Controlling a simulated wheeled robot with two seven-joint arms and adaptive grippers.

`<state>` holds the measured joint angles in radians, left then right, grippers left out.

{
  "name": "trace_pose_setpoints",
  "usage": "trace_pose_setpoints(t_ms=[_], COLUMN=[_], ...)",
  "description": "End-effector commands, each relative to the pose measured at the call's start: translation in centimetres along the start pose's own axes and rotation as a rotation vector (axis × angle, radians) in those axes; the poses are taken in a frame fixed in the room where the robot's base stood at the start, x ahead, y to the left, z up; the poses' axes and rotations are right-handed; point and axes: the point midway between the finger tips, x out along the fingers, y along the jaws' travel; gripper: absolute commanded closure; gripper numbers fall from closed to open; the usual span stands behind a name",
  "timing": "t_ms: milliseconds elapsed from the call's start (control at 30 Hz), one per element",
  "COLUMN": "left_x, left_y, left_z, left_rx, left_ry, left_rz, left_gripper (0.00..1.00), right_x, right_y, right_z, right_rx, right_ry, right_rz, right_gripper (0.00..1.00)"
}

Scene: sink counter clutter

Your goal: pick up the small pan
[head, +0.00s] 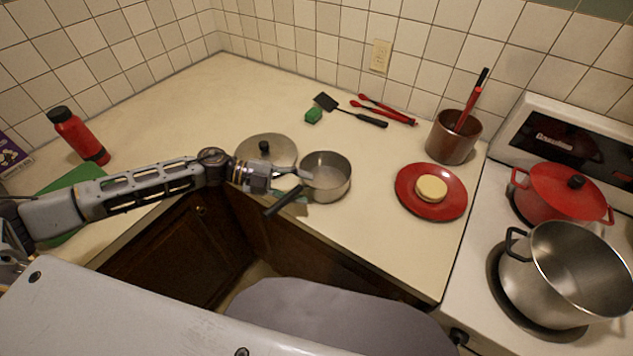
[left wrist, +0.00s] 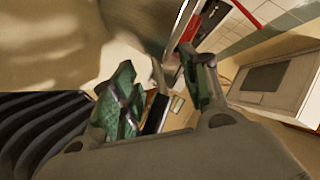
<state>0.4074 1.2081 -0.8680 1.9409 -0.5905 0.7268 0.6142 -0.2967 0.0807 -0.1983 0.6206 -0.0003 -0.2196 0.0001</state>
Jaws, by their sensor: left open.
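The small pan (head: 326,177) is a steel pan with a dark handle (head: 285,200). It stands upright on the counter near its front edge, its handle pointing toward the lower left. My left gripper (head: 298,182) reaches in from the left, at the pan's left side close to where the handle joins. In the left wrist view my open gripper (left wrist: 163,84) shows two green-padded fingers. A dark bar (left wrist: 156,113), apparently the handle, shows between them; I cannot tell whether they touch it. My right gripper is not in view.
A round steel lid (head: 268,148) lies just behind my left gripper. A red plate (head: 430,205) with a pale round item is to the right. The back-left counter is clear.

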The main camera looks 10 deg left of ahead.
Motion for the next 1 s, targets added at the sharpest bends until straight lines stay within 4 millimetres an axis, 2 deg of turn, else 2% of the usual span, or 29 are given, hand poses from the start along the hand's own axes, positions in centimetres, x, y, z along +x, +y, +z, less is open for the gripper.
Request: trace_pose_setpoints(t_ms=[233,667,767,1000], left_x=[1.1,1.1,1.1,1.1], left_y=[0.0,0.0,0.0,0.0], left_z=[0.0,0.0,0.0,0.0], left_rx=[0.001,0.0,0.0,0.0], left_ry=[0.0,0.0,0.0,0.0], left_rz=[0.0,0.0,0.0,0.0], left_gripper=[0.55,0.55,0.66,0.96], right_x=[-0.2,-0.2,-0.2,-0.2], right_y=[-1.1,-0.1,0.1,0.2], right_z=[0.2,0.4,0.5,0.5], right_rx=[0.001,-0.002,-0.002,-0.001], right_ry=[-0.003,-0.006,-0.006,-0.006], right_rz=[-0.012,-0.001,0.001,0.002], right_gripper=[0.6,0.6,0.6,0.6])
